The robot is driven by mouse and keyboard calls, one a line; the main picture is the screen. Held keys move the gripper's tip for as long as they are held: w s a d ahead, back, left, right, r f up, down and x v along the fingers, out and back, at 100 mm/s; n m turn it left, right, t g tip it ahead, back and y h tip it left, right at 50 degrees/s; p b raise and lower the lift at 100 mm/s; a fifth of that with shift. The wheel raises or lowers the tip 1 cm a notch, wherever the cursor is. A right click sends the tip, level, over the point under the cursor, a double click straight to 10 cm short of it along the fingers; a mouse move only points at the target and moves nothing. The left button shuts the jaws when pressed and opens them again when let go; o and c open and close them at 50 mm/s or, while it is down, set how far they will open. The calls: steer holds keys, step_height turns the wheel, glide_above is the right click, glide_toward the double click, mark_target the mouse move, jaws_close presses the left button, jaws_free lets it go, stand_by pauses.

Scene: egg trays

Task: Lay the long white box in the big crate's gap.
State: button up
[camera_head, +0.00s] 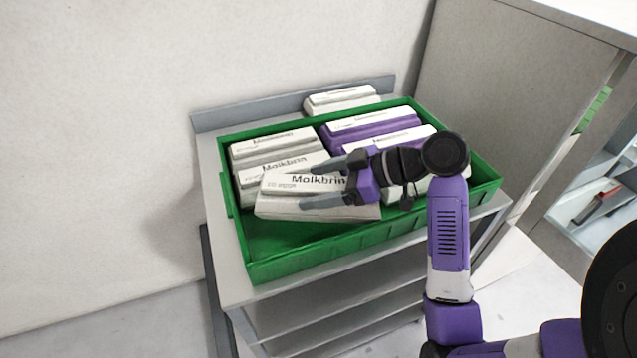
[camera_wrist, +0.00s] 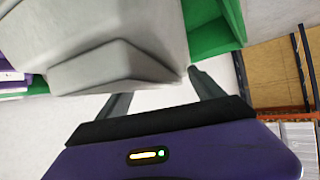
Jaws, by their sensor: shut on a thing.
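My gripper (camera_head: 308,187) is shut on a long white box (camera_head: 275,207) with a dark "Molkbrin" label; one finger lies on each side of it. The box is over the front left part of the big green crate (camera_head: 330,262), turned slightly against the row behind it. I cannot tell whether it touches the neighbouring box. Bare green floor, the gap (camera_head: 275,238), shows below and in front of it. In the wrist view the held box (camera_wrist: 115,65) looks grey and fills the upper left, between the fingers (camera_wrist: 160,88).
Two white boxes (camera_head: 270,145) lie at the crate's back left. Another white box (camera_head: 342,98) lies behind the crate on the grey shelf unit (camera_head: 235,290). A wall stands behind.

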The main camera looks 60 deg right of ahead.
steer(key=shift+c, duration=0.2)
steer(key=o, duration=2.1)
steer(key=shift+r, duration=0.1)
steer(key=b+v, duration=0.1)
steer(key=v, duration=0.9)
steer(key=shift+s+d+r, duration=0.1)
steer(key=shift+p+v, duration=0.65)
steer(key=shift+v, duration=0.2)
